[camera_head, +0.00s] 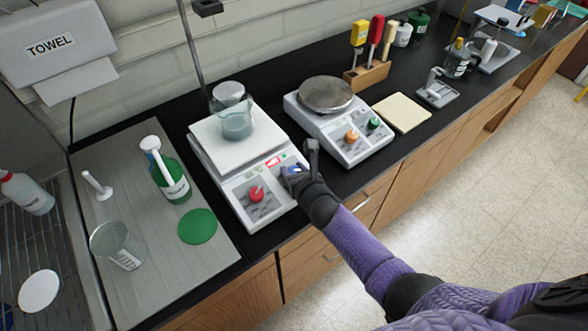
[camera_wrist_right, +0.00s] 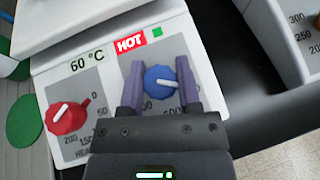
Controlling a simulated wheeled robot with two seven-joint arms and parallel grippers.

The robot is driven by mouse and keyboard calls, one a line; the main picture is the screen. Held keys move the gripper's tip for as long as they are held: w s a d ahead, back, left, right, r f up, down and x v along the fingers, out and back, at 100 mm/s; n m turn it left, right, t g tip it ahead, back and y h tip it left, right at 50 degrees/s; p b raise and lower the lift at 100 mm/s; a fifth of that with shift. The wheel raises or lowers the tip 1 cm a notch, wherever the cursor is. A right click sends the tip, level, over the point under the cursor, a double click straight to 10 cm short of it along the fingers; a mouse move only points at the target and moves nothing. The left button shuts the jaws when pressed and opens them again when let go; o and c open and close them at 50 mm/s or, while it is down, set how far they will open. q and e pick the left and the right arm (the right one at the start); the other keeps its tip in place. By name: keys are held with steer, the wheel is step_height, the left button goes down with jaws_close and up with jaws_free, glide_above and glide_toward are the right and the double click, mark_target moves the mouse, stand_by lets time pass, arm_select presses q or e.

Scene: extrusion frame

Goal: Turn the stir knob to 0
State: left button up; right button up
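The hot plate stirrer (camera_head: 242,150) stands on the black bench with a beaker on its white top. The stir knob appears to be the blue knob (camera_wrist_right: 160,78) on its front panel; its own label is hidden. In the head view my right gripper (camera_head: 295,172) covers most of this knob. My left gripper is not in view.
A red knob (camera_wrist_right: 67,115) sits left of the blue one, beside a 60 °C display and a lit HOT label (camera_wrist_right: 130,43). A second hot plate (camera_head: 340,128) stands close on the right. A green bottle (camera_head: 170,180) and green disc (camera_head: 197,226) are left.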

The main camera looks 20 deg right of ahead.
jaws_close()
steer(key=shift+n+y, duration=0.3)
